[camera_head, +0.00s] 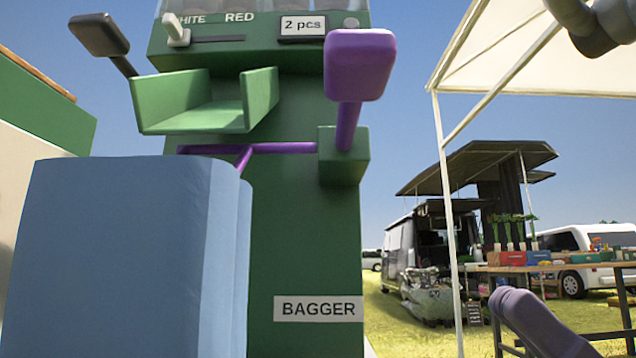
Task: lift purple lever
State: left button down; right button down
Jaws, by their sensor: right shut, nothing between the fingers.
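The purple lever (360,65) is on the right side of the green bagger machine (300,220). Its broad purple knob is raised on a short stem above a green block (343,155), and a purple bar (285,148) runs left from there. My right gripper (594,38) is partly in view at the top right corner, cut off by the edge. It is shut and empty, well to the right of the lever and apart from it. My left gripper is not in view.
A large blue bag-like block (110,255) stands in front of the machine's left side. A black-knobbed lever (98,35) juts out at upper left beside a green chute (205,105). A white canopy post (447,200) stands right, with open air between it and the machine.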

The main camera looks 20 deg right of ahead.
jog(key=shift+r, duration=0.1)
jog(key=x, duration=0.4)
jog(key=p+x, duration=0.1)
jog(key=x, duration=0.3)
jog(key=d+r+x, duration=0.1)
jog(key=x, duration=0.3)
jog(key=shift+s+r+p, duration=0.1)
jog(key=shift+s+p, duration=0.15)
jog(key=shift+p, duration=0.05)
jog(key=shift+d+r, duration=0.1)
jog(key=shift+r, duration=0.5)
notch_tip(320, 180, up, 14)
jog(key=m+t+h+p, duration=1.25)
jog(key=m+p, duration=0.75)
jog(key=p, duration=0.7)
send_over(347, 84)
jog(key=w+d, duration=0.1)
jog(key=d, duration=0.2)
jog(key=shift+d+f+m+t, duration=0.1)
jog(key=shift+d+m+t, duration=0.15)
jog(key=shift+m, duration=0.15)
